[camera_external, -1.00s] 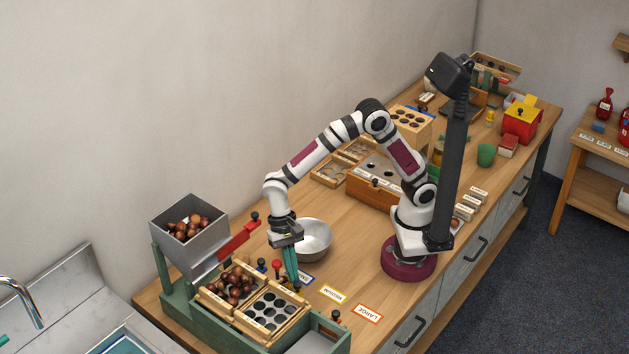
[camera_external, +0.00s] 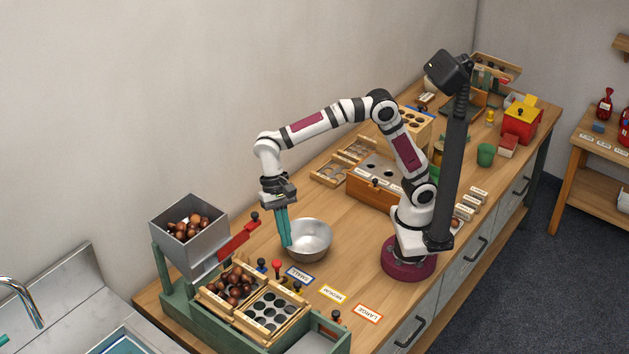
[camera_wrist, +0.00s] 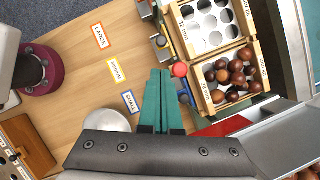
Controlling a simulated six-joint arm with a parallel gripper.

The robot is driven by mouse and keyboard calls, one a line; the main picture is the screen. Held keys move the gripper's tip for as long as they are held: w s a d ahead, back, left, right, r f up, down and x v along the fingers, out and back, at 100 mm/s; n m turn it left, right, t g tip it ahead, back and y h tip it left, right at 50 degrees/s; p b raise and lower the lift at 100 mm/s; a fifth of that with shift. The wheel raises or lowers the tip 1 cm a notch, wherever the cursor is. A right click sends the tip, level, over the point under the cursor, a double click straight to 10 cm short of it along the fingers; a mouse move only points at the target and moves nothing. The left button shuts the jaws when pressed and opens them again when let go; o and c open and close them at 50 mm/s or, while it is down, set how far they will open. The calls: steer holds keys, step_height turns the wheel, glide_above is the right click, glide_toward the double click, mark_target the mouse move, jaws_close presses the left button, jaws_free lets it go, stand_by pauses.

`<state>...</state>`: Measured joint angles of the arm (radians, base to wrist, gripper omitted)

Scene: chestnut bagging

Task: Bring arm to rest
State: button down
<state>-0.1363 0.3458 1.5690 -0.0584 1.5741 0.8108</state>
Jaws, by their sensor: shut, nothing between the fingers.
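My gripper (camera_external: 284,228) points down with its teal fingers together and nothing between them. In the external view it hangs beside the left rim of the metal bowl (camera_external: 312,242), above the table (camera_external: 345,266). In the wrist view the shut fingers (camera_wrist: 160,82) reach up from the bottom, between the SMALL label (camera_wrist: 130,101) and the sorting station. Part of the bowl (camera_wrist: 107,117) shows there behind the gripper body. My arm is raised and arched over the table from its base on the right.
A green sorting station with a hopper of chestnuts (camera_external: 189,229), a chestnut tray (camera_external: 234,286) and a holed tray (camera_external: 268,311) stands at the front left. SMALL, MEDIUM (camera_external: 333,294) and LARGE (camera_external: 367,314) labels lie on the table. A wooden box (camera_external: 374,188) stands behind.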

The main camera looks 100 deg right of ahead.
stand_by(0.3)
steer(key=s+d+f+n+h, duration=0.1)
steer(key=s+d+n, duration=0.2)
steer(key=s, duration=0.5)
steer(key=s+d+f+n+t+h, duration=0.1)
steer(key=s+d+f+n, duration=0.2)
steer(key=s, duration=0.5)
steer(key=s+d+n, duration=0.3)
steer(key=s+d, duration=0.1)
steer(key=s, duration=0.4)
steer(key=w+a+f+m+y, duration=0.15)
steer(key=w+m+y, duration=0.35)
steer(key=w, duration=0.6)
steer(key=w+f+m+y, duration=0.35)
steer(key=w+m, duration=0.45)
steer(key=w, duration=0.3)
steer(key=a+f, duration=0.2)
steer(key=a, duration=0.9)
steer(key=shift+f, duration=0.2)
